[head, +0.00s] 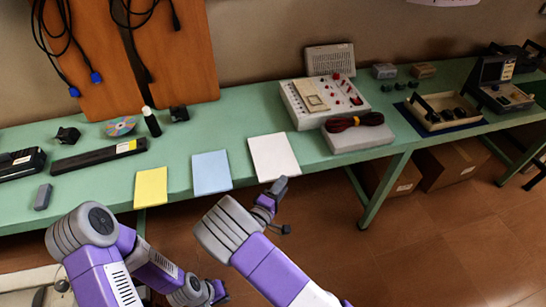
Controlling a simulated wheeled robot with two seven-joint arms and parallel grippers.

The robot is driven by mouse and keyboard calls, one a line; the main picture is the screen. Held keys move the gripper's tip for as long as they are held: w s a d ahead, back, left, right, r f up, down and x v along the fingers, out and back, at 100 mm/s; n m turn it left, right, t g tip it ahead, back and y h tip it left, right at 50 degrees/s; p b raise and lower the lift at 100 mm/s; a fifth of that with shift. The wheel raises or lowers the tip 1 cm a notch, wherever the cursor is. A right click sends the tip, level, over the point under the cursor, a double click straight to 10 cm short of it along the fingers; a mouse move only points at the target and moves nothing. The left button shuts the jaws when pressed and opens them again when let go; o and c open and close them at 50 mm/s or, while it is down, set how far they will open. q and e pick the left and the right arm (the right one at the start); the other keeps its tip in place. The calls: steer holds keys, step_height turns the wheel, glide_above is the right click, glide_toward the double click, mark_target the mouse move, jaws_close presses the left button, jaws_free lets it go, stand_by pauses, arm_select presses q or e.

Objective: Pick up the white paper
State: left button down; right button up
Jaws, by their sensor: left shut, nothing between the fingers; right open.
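A white sheet of paper (274,157) lies flat on the green table near its front edge, right of a blue sheet (211,172) and a yellow sheet (151,187). My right gripper (282,207) is open and empty, close to the near edge of the white paper in the picture. I cannot tell its height over the table edge. My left gripper (217,291) is low in the picture, in front of the table and away from the papers. It is small and partly hidden by its own arm, and it looks shut with nothing in it.
A white control box (318,99) and a grey box with dark cables (357,137) stand right of the white paper. A long black bar (98,156) and a small bottle (151,122) are on the left. The table top (228,125) behind the sheets is clear.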

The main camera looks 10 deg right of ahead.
mark_target(289, 175)
steer(key=b+x, duration=0.1)
steer(key=x, duration=0.4)
steer(key=shift+w+d+f+b, duration=0.15)
steer(key=shift+w+d+b, duration=0.05)
steer(key=shift+b, duration=0.15)
jaws_close()
